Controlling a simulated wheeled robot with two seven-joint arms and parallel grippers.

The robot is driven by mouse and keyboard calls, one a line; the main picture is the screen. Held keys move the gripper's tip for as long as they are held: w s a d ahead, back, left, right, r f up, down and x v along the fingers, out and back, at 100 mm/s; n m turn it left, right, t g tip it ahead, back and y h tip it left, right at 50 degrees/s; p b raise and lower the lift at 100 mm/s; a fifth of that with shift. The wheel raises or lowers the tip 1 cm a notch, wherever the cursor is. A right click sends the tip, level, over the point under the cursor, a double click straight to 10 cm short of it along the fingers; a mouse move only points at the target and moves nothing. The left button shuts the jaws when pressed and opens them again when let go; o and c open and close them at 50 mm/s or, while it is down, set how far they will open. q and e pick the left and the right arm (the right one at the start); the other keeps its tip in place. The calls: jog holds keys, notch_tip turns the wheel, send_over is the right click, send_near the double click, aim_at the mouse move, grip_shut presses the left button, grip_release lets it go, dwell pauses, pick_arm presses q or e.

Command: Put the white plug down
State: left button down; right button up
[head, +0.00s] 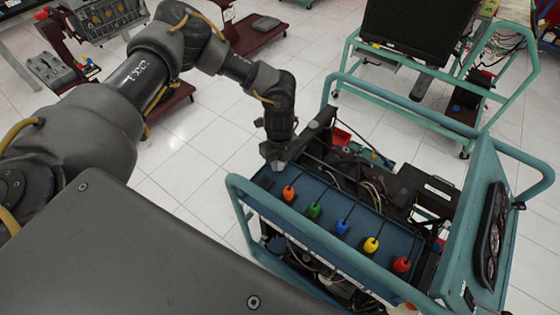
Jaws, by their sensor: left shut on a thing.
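My left gripper (277,157) reaches in from the left and is shut at the near left end of a blue panel (328,228) on the teal-framed engine trainer. A small pale piece, taken as the white plug (278,165), shows at its fingertips; most of it is hidden by the fingers. I cannot tell whether it touches the panel. Beside it, in a row along the panel, are an orange plug (289,193), a green plug (314,211), a blue plug (341,227), a yellow plug (371,245) and a red plug (401,265). My right gripper is out of view.
A teal rail (290,221) runs along the trainer's near side. A gauge panel (492,234) stands at its right end. Behind is another teal cart with a black monitor (419,27). Dark red stands are at the back left. White tiled floor (200,150) is clear left of the trainer.

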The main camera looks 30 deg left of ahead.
pick_arm(q)
jog(key=c, duration=1.5)
grip_release()
jog(key=shift+f, duration=0.15)
jog(key=shift+r, duration=0.7)
notch_tip(320, 180, up, 11)
jog(key=b, duration=0.3)
